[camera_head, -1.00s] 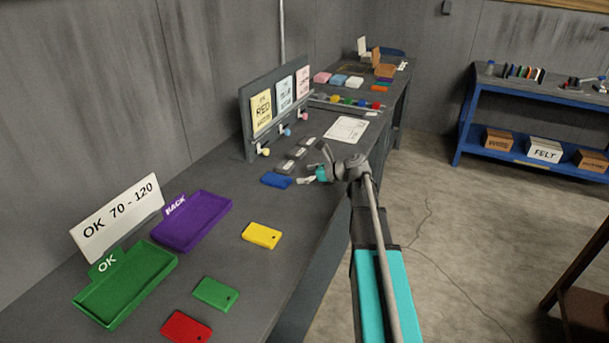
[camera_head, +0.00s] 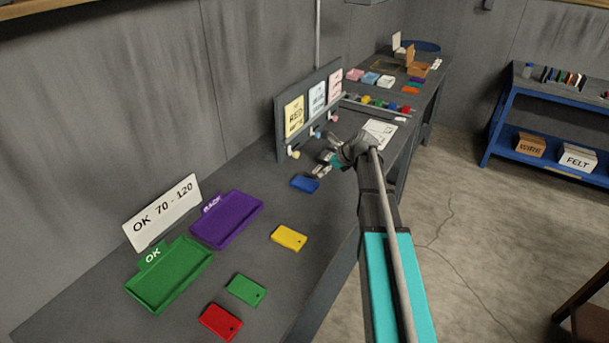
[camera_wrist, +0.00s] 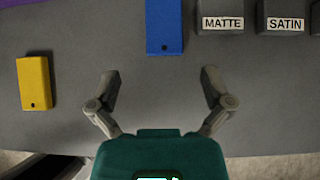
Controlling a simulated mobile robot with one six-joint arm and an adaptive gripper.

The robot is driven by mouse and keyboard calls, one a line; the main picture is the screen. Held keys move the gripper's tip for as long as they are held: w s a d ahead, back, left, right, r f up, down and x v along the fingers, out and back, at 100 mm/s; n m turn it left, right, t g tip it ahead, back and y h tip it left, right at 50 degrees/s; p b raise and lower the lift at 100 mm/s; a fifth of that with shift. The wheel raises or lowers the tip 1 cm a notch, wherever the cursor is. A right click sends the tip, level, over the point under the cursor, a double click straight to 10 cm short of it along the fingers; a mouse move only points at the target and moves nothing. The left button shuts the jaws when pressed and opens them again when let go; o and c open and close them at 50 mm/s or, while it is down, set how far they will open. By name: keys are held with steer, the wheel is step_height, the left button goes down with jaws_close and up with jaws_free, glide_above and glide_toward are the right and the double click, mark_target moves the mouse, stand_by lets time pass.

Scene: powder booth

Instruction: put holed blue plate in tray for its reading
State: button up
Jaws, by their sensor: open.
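The blue plate (camera_head: 305,184) lies flat on the grey bench. In the wrist view the blue plate (camera_wrist: 164,27) has a small dark hole near its lower end. My gripper (camera_wrist: 160,72) is open and empty, with its fingers apart below the plate in that picture. In the head view my gripper (camera_head: 323,168) is close to the plate, on its right side. A green tray marked OK (camera_head: 150,292) and a purple tray marked RACK (camera_head: 250,222) stand at the left of the bench, both empty. A white sign reading OK 70 - 120 (camera_head: 163,212) stands behind them.
A yellow plate (camera_head: 289,238), a green plate (camera_head: 246,290) and a red plate (camera_head: 221,322) lie near the bench's front edge. Blocks labelled MATTE (camera_wrist: 222,22) and SATIN (camera_wrist: 283,22) sit right of the blue plate. An upright board with cards (camera_head: 281,136) stands behind.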

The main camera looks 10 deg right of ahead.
steer(key=shift+w+r+g+h+p, duration=0.2)
steer(key=shift+r+g+h+p, duration=0.4)
steer(key=shift+r+p, duration=0.7)
steer(key=shift+f, duration=0.3)
steer(key=b, duration=0.7)
glide_above(306, 182)
steer(key=s+d, duration=0.2)
steer(key=shift+s+f, duration=0.2)
steer(key=shift+f, duration=3.35)
steer(key=shift+f, duration=0.1)
steer(key=b+x, duration=0.3)
steer(key=shift+d+f, duration=0.1)
steer(key=shift+f, duration=0.05)
steer(key=shift+b+x, duration=0.9)
steer(key=shift+x, duration=0.05)
